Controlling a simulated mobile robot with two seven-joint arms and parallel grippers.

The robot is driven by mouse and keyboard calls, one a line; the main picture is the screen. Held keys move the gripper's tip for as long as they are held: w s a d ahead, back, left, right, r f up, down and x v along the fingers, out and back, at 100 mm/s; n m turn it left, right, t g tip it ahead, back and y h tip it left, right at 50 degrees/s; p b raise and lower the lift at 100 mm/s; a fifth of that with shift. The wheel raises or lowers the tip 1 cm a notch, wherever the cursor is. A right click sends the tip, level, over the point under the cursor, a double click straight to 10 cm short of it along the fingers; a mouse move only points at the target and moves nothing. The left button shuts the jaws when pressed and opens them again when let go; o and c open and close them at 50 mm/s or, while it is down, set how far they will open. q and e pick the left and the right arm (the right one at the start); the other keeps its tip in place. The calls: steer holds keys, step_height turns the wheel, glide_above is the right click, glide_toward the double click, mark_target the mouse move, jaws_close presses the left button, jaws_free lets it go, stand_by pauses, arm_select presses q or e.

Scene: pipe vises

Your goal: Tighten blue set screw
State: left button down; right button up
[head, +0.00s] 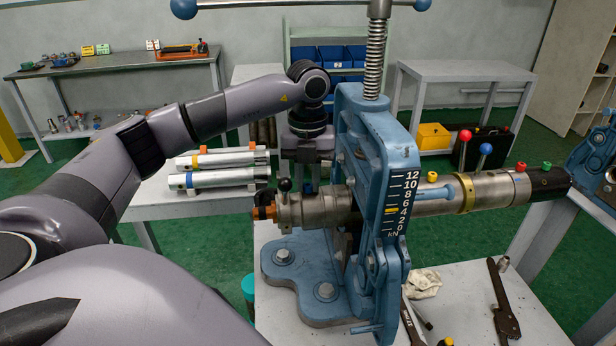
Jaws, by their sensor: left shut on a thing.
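My left gripper (306,178) reaches down from above to the top of the steel coupling (320,207) at the left end of the pipe. It is shut on the blue set screw, which is mostly hidden between the fingers. The pipe runs through the blue pipe vise (377,150), which has a white force scale. A yellow set screw (432,176), a red set screw (521,166) and a green set screw (546,166) stand on the pipe right of the vise. My right gripper is not in view.
The vise frame stands close to the right of my left gripper. A black-knobbed handle (285,185) is just left of it. Two silver cylinders (218,178) lie on the table behind. A wrench (503,300) and a white cloth (424,283) lie on the front bench.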

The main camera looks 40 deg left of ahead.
mark_target(308, 185)
arm_select(q)
steer(key=m, duration=0.3)
steer(key=shift+r+p, duration=0.1)
steer(key=shift+p, duration=0.25)
steer(key=shift+w+m, duration=0.1)
steer(key=shift+m, duration=1.9)
steer(key=c, duration=1)
jaws_free()
steer(key=shift+r, duration=3.6)
